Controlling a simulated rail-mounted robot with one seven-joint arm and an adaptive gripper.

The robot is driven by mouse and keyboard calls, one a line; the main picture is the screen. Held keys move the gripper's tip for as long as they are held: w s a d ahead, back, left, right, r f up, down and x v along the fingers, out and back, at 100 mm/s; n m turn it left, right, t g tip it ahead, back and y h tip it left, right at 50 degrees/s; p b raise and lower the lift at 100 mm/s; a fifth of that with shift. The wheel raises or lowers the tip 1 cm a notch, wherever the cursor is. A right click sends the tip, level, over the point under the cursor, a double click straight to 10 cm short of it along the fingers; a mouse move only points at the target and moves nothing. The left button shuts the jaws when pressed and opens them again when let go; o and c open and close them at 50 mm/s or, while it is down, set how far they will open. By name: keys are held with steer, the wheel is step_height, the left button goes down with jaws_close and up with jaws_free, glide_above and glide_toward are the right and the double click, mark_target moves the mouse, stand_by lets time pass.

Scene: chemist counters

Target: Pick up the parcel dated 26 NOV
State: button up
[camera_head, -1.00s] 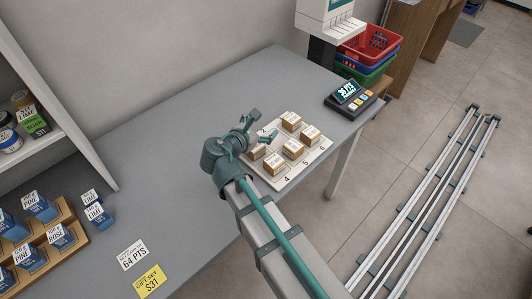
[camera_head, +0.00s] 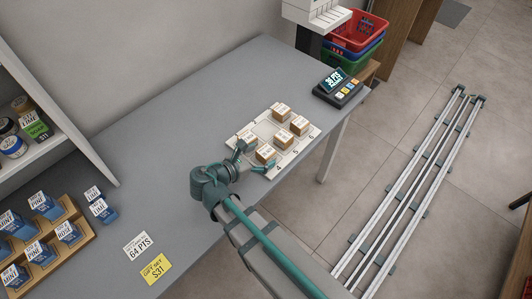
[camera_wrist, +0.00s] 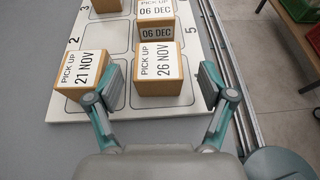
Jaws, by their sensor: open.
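The parcel dated 26 NOV (camera_wrist: 157,68) is a small brown box with a white label on top. In the wrist view it stands between my open fingers (camera_wrist: 162,88), with gaps on both sides. In the head view it appears to be the box (camera_head: 266,154) at the near end of the board, just right of my gripper (camera_head: 246,160). The 21 NOV parcel (camera_wrist: 80,72) stands left of it, close against the outside of my left finger. A 06 DEC parcel (camera_wrist: 154,14) stands directly behind it.
The parcels stand on a white numbered board (camera_wrist: 105,38) on the grey counter (camera_head: 185,140). A points terminal (camera_head: 338,88) and stacked baskets (camera_head: 355,35) are beyond. Blue boxes (camera_head: 45,205) and price cards (camera_head: 155,269) are at left.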

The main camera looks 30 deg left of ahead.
mark_target(270, 150)
steer(key=p+x, duration=0.1)
steer(key=x, duration=0.4)
steer(key=shift+a+r, duration=0.1)
steer(key=c, duration=1.3)
steer(key=shift+r, duration=0.1)
